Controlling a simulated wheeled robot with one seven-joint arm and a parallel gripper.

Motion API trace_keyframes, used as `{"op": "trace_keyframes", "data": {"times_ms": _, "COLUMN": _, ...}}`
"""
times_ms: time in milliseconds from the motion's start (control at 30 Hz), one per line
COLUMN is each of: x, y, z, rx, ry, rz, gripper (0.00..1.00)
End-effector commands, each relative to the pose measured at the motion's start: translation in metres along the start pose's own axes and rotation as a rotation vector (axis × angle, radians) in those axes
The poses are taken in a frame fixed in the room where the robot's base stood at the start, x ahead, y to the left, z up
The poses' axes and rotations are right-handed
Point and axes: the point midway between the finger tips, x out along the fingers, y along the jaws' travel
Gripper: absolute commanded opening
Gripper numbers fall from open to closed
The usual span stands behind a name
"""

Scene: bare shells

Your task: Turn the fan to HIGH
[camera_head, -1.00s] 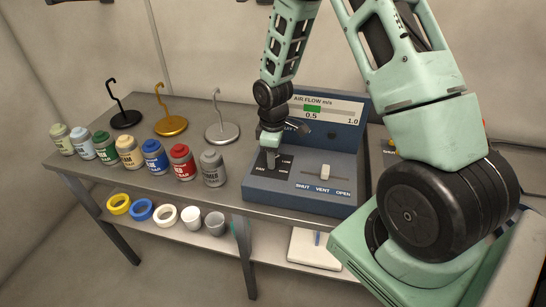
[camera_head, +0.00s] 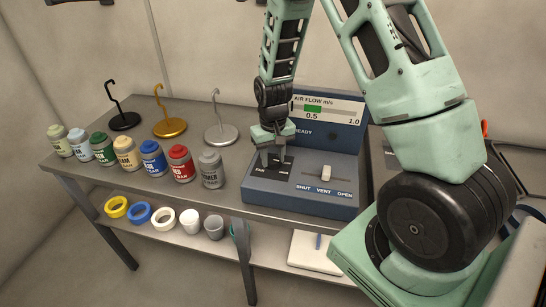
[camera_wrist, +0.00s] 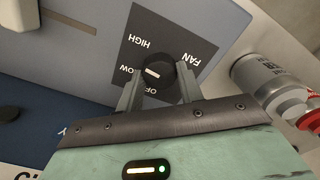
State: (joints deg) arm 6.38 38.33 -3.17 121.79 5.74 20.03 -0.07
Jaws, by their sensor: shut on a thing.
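The blue control box (camera_head: 310,203) stands on the bench. Its black fan plate (camera_head: 258,170) is at the left of its top; in the wrist view the plate (camera_wrist: 150,40) reads FAN, HIGH, LOW and OFF. The round black fan knob (camera_wrist: 160,72) sits on the plate. Its white mark points left, on the side of LOW. My gripper (camera_wrist: 160,90) has one finger on each side of the knob and is shut on it. In the head view my gripper (camera_head: 272,158) points down at the plate and hides most of the knob.
The vent slider (camera_head: 326,173) is right of the plate; the air flow display (camera_head: 315,108) is behind. Several jars (camera_head: 152,158) stand left, the nearest grey (camera_head: 211,168). Three hook stands (camera_head: 170,126) are behind them. Rolls and cups (camera_head: 163,217) lie on the shelf below.

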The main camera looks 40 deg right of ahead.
Motion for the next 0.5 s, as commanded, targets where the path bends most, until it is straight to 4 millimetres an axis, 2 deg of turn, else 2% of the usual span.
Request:
{"op": "trace_keyframes", "data": {"times_ms": 200, "x": -0.0010, "y": -0.0003, "z": -0.0008, "rx": 0.179, "ry": 0.002, "rz": 0.000, "gripper": 0.14}}
{"op": "trace_keyframes", "data": {"times_ms": 500, "x": -0.0011, "y": -0.0002, "z": -0.0009, "rx": 0.346, "ry": 0.003, "rz": 0.000, "gripper": 0.14}}
